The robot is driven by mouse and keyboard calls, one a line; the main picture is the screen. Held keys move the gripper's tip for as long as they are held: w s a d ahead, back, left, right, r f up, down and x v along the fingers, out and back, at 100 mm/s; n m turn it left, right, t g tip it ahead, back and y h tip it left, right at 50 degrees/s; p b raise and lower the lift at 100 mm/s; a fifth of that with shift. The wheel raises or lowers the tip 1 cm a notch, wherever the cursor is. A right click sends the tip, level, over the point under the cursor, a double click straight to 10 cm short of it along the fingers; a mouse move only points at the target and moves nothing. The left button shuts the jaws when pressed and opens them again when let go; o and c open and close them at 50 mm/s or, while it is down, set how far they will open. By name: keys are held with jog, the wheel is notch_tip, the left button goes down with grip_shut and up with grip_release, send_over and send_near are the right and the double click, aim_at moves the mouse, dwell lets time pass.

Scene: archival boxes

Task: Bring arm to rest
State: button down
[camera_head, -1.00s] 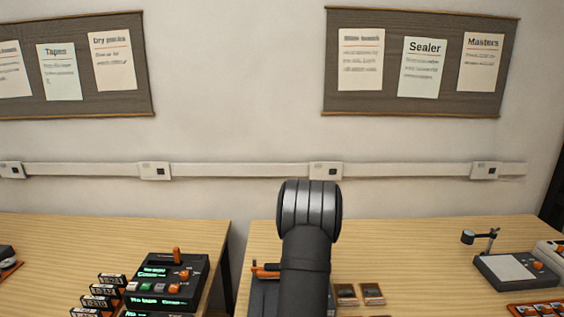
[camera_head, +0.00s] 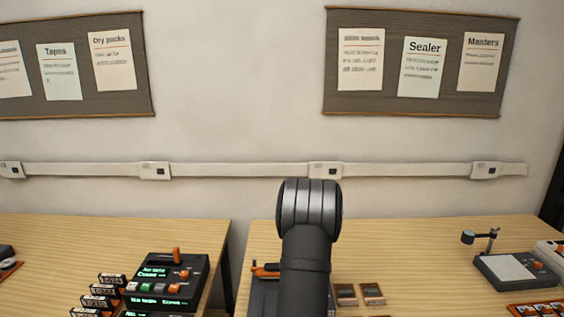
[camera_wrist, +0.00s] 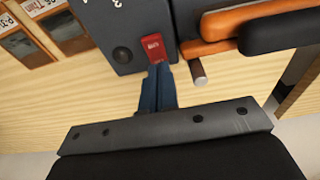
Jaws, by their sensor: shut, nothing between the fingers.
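My gripper (camera_wrist: 157,88) shows in the wrist view, its dark blue fingers shut together with nothing between them. The fingertips appear close to a dark grey device (camera_wrist: 130,32) with a red switch (camera_wrist: 153,46) and a round black knob; I cannot tell whether they touch it. An orange-and-black handle (camera_wrist: 245,25) lies to the right of the fingers. In the head view, my arm stands in front of the right-hand table and hides most of the same device (camera_head: 263,292). My gripper is hidden in that view.
The right table (camera_head: 420,260) has bare wood in its middle. Small packs (camera_head: 346,294) lie beside my arm, and a grey stand device (camera_head: 515,270) is at the right. The left table (camera_head: 60,245) holds a black console (camera_head: 168,277) with lit screens. A gap separates the tables.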

notch_tip(320, 180, up, 11)
jog(key=s+m, duration=0.1)
jog(key=m, duration=0.5)
jog(key=shift+s+f, duration=0.2)
jog(key=shift+s, duration=0.1)
